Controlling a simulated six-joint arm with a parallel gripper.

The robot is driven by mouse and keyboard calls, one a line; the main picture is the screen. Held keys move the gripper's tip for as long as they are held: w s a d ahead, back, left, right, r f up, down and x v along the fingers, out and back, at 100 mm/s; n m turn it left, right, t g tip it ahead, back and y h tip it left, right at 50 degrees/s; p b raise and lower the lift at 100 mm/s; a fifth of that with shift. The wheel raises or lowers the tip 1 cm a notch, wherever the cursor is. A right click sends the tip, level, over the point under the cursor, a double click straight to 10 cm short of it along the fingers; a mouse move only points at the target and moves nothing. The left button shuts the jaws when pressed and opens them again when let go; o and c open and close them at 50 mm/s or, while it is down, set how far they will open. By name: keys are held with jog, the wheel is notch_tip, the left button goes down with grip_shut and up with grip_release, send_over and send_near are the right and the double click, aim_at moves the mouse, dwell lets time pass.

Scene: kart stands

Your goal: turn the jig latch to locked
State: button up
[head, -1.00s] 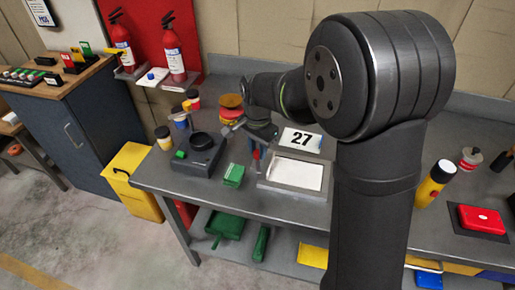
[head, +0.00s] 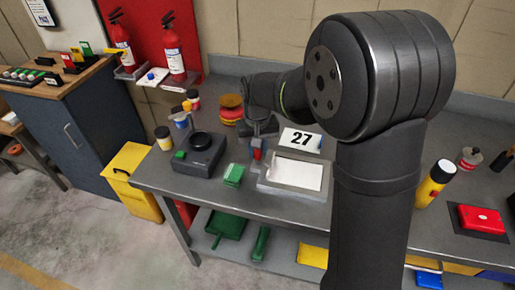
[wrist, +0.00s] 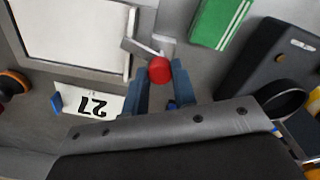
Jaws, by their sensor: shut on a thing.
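The jig (head: 267,183) is a grey frame around a white panel, on the grey bench in the head view; its frame also shows at upper left in the wrist view (wrist: 75,79). The jig latch has a red knob (wrist: 159,70) and a short metal arm (wrist: 142,48) beside the frame's corner. The knob also shows small in the head view (head: 257,145). My gripper (wrist: 161,78) has its two blue-grey fingers on either side of the red knob and is shut on it. The locked marking is not visible, so I cannot tell the latch's state.
Several jars and a red-and-yellow stack (head: 231,108) stand behind. The bench front left is clear.

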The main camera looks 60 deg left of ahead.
aim_at(258, 152)
jog(key=shift+n, duration=1.5)
jog(key=o, duration=1)
jog(key=shift+r, duration=0.1)
notch_tip(258, 152, up, 17)
jog(key=shift+r, duration=0.15)
notch_tip(258, 152, down, 18)
jog(key=shift+r, duration=0.25)
